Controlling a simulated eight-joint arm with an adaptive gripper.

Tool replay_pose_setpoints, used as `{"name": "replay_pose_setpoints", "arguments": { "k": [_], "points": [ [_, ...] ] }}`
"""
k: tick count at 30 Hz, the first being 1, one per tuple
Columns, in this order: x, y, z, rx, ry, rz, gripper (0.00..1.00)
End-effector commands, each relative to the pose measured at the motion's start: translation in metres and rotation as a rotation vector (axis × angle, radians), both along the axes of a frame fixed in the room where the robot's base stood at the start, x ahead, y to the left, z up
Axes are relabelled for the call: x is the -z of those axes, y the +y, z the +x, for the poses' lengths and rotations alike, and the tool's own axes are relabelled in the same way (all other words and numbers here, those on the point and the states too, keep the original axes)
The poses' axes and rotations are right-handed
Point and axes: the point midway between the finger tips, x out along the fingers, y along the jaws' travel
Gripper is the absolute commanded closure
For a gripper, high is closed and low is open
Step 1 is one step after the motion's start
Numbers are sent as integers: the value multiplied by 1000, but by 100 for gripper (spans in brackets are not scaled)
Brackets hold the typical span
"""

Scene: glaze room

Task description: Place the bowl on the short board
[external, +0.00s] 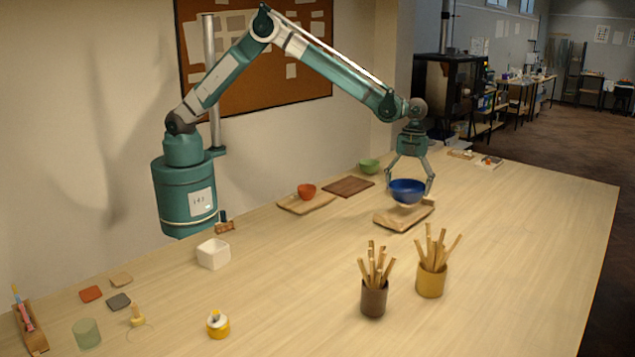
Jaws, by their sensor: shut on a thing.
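A blue bowl (407,197) is upright between the fingers of my gripper (409,186), which is shut on it. The bowl is over the back part of a light wooden board (401,219); I cannot tell whether its foot touches the board. A second light board (318,205), with an orange-red bowl (307,191) on it, lies to the left. A dark brown board (349,187) lies between them, bare. A green bowl (369,166) stands on the table behind the dark board. Which board counts as the short one is not clear from this view.
Two pots of wooden sticks, a brown one (374,297) and a yellow one (431,280), stand in front of the blue bowl. A white square container (213,254) and small items are at the left. The table's right side is clear.

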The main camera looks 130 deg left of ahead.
Motion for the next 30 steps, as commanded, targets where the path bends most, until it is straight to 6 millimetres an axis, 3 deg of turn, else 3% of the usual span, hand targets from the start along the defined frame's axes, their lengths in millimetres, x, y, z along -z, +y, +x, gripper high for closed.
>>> {"name": "replay_pose_setpoints", "arguments": {
  "k": [5,15,29,30],
  "points": [
    [5,0,0,0,0,0,34],
    [35,0,0,0,0,0,34],
    [41,0,0,0,0,0,34],
    [41,0,0,0,0,0,15]
  ]
}}
